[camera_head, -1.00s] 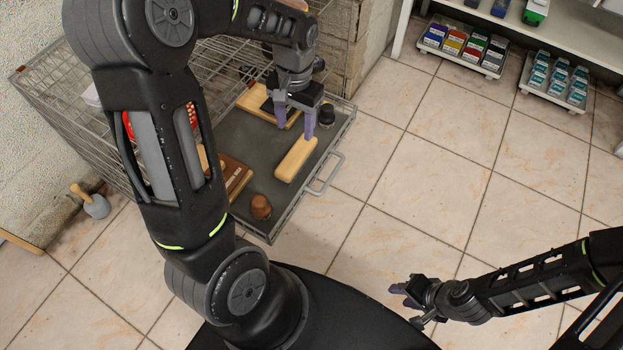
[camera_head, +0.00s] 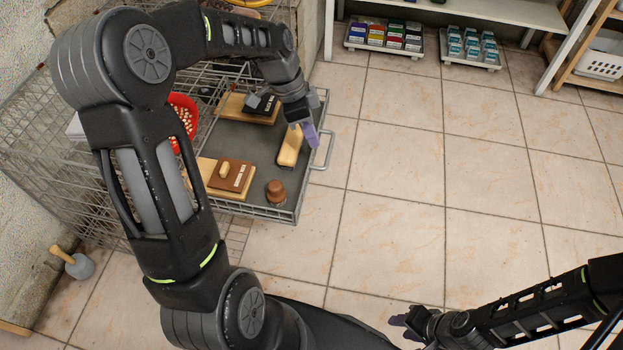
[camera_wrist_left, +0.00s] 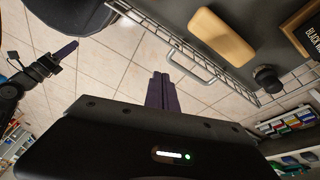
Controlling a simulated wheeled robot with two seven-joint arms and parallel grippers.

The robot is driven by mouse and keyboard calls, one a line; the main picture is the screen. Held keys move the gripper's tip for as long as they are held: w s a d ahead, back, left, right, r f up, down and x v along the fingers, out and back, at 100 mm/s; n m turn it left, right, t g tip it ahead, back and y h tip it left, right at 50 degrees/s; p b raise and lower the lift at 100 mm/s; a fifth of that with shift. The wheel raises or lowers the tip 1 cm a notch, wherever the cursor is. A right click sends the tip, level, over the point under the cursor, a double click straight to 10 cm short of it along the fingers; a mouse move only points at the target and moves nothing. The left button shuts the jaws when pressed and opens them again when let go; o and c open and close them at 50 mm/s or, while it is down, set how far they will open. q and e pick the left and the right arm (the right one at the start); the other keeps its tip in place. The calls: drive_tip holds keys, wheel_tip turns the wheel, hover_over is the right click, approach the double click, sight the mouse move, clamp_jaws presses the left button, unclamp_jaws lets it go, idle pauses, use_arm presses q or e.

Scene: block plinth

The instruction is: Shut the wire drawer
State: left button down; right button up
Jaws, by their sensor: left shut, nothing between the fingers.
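The wire drawer (camera_head: 250,138) is pulled out of the wire cage unit (camera_head: 55,130), with a dark flat bottom and a grey bar handle (camera_head: 329,148) on its front. My left gripper (camera_head: 311,138) is shut and empty, pointing down by the drawer front, close to the handle. In the left wrist view the handle (camera_wrist_left: 172,66) shows just beyond the closed fingertips (camera_wrist_left: 160,78); whether they touch cannot be told. My right gripper (camera_head: 400,327) is open and empty, low over the floor at the lower right.
The drawer holds a wooden block (camera_head: 289,150), a brown knob-like piece (camera_head: 275,191), boards and a brown box (camera_head: 231,175). A red bowl (camera_head: 184,112) is behind my arm. A mallet (camera_head: 74,263) lies left. Tiled floor before the drawer is clear; shelves (camera_head: 470,12) stand behind.

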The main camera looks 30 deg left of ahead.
sight(311, 161)
use_arm(q)
drive_tip(key=m, duration=0.2)
drive_tip(key=d+m, duration=0.1)
drive_tip(key=m, duration=0.1)
drive_tip(key=shift+w+r, duration=0.1)
drive_tip(key=shift+r, duration=0.05)
use_arm(e)
drive_tip(key=shift+s+d, duration=0.1)
drive_tip(key=shift+s, duration=0.2)
use_arm(q)
drive_tip(key=s+b+x, duration=0.1)
drive_tip(key=x, duration=0.9)
drive_tip(key=a, duration=0.3)
drive_tip(key=shift+s+a, duration=0.15)
drive_tip(key=shift+a, duration=0.2)
use_arm(e)
drive_tip(key=shift+f, duration=0.6)
use_arm(q)
drive_tip(key=shift+a, duration=0.1)
